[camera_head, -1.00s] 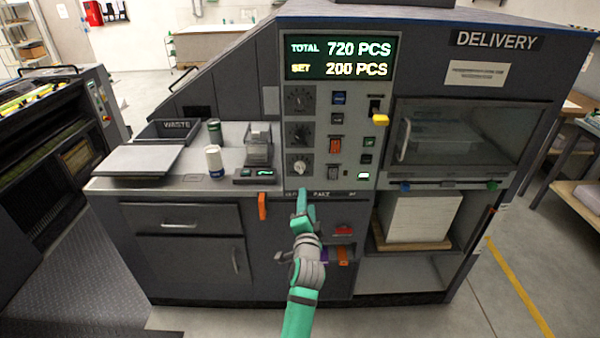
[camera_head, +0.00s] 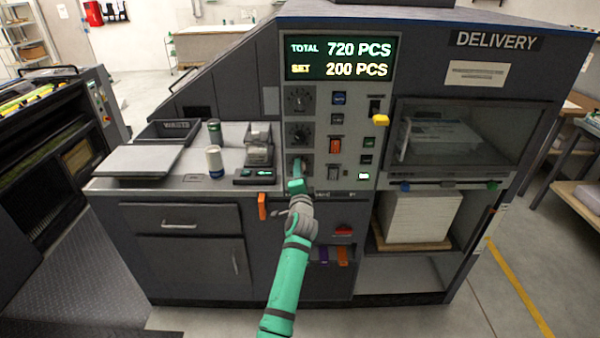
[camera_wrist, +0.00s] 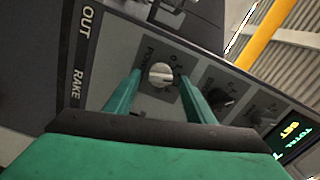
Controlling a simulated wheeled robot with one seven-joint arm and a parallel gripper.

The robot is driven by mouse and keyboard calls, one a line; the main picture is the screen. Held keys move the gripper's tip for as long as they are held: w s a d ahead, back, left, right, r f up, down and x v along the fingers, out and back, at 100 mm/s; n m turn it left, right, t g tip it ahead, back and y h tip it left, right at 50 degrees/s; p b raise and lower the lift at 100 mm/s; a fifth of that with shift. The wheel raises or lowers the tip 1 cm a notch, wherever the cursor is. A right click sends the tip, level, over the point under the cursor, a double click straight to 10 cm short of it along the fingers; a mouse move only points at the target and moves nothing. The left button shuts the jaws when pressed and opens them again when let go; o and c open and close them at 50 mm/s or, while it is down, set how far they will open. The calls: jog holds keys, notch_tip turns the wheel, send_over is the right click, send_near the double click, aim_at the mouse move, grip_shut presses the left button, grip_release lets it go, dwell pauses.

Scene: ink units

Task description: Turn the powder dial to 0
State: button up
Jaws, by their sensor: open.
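The powder dial (camera_wrist: 161,74) is a pale round knob on a grey plate, the lowest of a column of three dials on the control panel (camera_head: 352,115). In the wrist view it shows between my fingers, with part of the word POWDER beside it. My gripper (camera_wrist: 158,88) is open, one finger on each side of the knob; I cannot tell whether either finger touches it. In the head view my gripper (camera_head: 296,172) is at the lowest dial and covers most of it. The exact setting of the dial is too small to read.
A display (camera_head: 340,58) reads TOTAL 720 PCS and SET 200 PCS.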

jog(key=shift+w, duration=0.6)
jog(key=shift+c, duration=0.5)
jog(key=c, duration=1)
jog(key=shift+o, duration=0.2)
jog(key=shift+a, duration=0.1)
